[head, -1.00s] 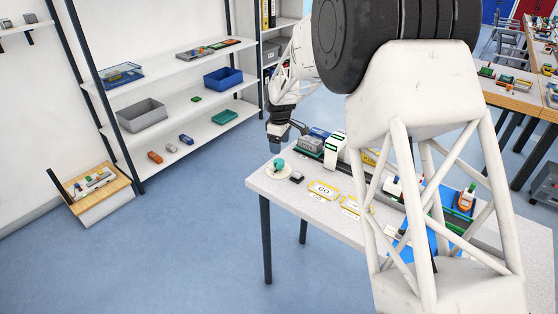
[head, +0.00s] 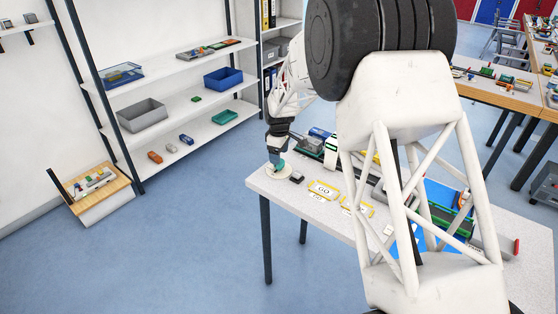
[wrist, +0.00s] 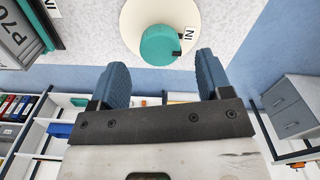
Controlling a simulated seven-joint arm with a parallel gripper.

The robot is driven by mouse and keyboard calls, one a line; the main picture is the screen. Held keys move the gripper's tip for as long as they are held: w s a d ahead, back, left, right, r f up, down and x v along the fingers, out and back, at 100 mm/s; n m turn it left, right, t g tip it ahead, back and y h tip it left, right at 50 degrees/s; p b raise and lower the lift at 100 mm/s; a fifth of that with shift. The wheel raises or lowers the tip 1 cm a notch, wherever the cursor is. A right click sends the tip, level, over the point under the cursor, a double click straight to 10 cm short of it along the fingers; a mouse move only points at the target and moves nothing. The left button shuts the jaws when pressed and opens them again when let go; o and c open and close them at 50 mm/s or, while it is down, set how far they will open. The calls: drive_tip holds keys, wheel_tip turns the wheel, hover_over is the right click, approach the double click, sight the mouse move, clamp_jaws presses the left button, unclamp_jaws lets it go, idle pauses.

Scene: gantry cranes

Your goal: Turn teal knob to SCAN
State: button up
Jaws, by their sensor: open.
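The teal knob (wrist: 160,44) sits on a round cream dial plate (wrist: 134,18) at the table's corner. In the wrist view a white label (wrist: 188,34), partly readable, stands beside the knob. The word SCAN cannot be made out. My gripper (wrist: 165,78) is open, with its two blue fingers apart and the knob lying ahead of the gap between them. In the head view my gripper (head: 276,160) is low over the dial plate (head: 268,172) and mostly hides the knob. Whether the fingers touch the knob cannot be told.
Yellow-edged GO cards (head: 323,190) lie farther along the table (head: 300,205). A grey container (wrist: 22,35) stands near the knob in the wrist view. Open floor lies left of the table.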

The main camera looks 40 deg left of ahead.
drive_tip(key=shift+f, duration=1.55)
drive_tip(key=c, duration=0.9)
